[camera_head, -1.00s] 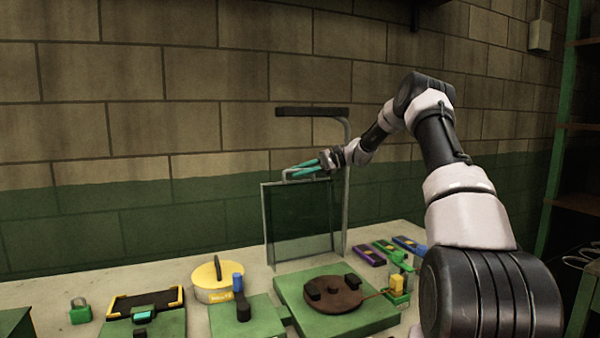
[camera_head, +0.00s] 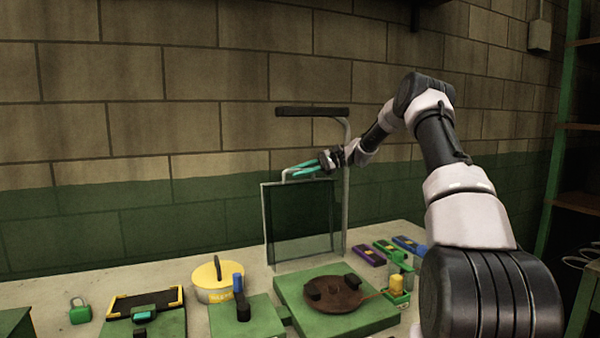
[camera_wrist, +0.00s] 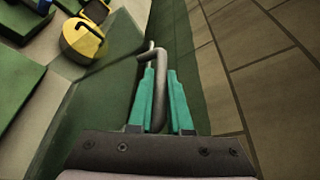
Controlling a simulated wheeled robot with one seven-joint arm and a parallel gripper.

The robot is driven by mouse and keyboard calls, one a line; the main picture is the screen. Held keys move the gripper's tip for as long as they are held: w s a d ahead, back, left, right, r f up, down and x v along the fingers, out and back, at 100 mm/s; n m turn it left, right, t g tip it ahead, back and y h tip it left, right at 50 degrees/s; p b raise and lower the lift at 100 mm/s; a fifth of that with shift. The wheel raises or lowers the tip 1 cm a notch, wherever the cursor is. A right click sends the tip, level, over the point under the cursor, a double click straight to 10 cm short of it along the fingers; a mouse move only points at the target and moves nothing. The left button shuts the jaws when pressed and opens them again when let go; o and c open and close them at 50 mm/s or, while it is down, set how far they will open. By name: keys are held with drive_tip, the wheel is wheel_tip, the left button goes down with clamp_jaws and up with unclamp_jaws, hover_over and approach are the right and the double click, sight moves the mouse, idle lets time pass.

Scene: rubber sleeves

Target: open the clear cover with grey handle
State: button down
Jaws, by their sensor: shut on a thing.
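The clear cover (camera_head: 302,225) stands upright like a framed pane behind the green base (camera_head: 365,322) with the brown round disc (camera_head: 335,293). Its grey handle (camera_head: 287,174) is a bar along the top edge. My gripper (camera_head: 296,168) has teal fingers at that handle. In the wrist view the grey handle (camera_wrist: 158,62) runs between the two teal fingers of my gripper (camera_wrist: 160,72), which are shut on it. Part of the handle is hidden by the fingers in the head view.
A grey post with a dark lamp bar (camera_head: 312,112) rises beside the cover. A yellow round container (camera_head: 218,283), a green padlock (camera_head: 79,312) and several coloured blocks (camera_head: 370,256) lie on the table. The brick wall is close behind.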

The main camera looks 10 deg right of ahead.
drive_tip(key=s+d+r+n+t, duration=0.1)
drive_tip(key=s+d+r+n, duration=0.1)
drive_tip(key=s, duration=0.9)
drive_tip(key=shift+s+d+y, duration=0.25)
drive_tip(key=shift+s+y, duration=0.15)
drive_tip(key=c, duration=0.8)
unclamp_jaws()
drive_tip(key=shift+c, duration=0.2)
drive_tip(key=v, duration=1)
drive_tip(key=shift+d, duration=0.4)
drive_tip(key=shift+s, duration=0.1)
